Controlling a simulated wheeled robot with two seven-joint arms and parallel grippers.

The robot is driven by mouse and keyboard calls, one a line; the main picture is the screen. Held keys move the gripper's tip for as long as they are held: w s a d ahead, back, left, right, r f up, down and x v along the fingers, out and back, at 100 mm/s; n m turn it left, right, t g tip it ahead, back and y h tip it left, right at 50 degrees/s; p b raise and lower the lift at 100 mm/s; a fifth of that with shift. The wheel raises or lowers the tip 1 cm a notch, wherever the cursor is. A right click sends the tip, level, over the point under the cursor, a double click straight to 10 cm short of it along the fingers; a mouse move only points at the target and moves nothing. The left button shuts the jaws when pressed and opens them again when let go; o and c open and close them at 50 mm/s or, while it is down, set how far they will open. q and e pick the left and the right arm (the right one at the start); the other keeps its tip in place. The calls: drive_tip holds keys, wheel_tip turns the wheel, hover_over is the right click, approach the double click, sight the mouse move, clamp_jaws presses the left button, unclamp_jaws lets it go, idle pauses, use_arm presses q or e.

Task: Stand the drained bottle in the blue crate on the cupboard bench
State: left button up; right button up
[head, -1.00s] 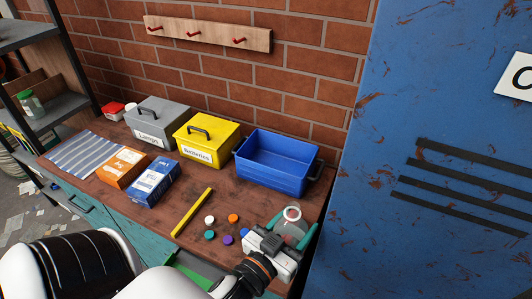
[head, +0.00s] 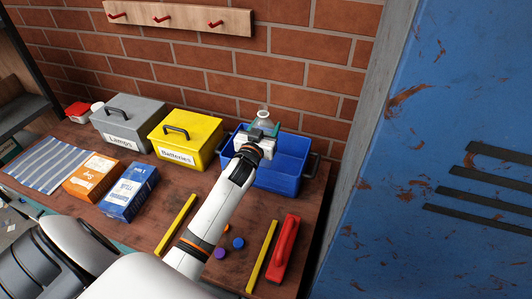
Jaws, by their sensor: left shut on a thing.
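The clear bottle (head: 264,118) is upright in my left gripper (head: 263,130), which is shut on it. Gripper and bottle are over the back left part of the blue crate (head: 279,183). The bottle's lower part is hidden behind the gripper, so I cannot tell whether it touches the crate floor. The crate is open at the top and stands on the brown wooden bench top (head: 150,228). The part of its inside that shows is empty. My right gripper is not in view.
A yellow Batteries box (head: 192,139) stands close to the crate's left, with a grey Lamps box (head: 128,124) beyond. A red tool (head: 286,248), yellow sticks (head: 261,257) and small caps (head: 238,243) lie in front. The blue locker (head: 440,120) stands right of the bench.

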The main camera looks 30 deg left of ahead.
use_arm(q)
wheel_tip(320, 180, down, 2)
drive_tip(key=shift+d, duration=0.1)
wheel_tip(320, 180, down, 3)
drive_tip(key=shift+f, duration=0.5)
drive_tip(key=shift+f+b, duration=0.1)
drive_tip(key=shift+b, duration=0.2)
drive_tip(key=o, duration=1.5)
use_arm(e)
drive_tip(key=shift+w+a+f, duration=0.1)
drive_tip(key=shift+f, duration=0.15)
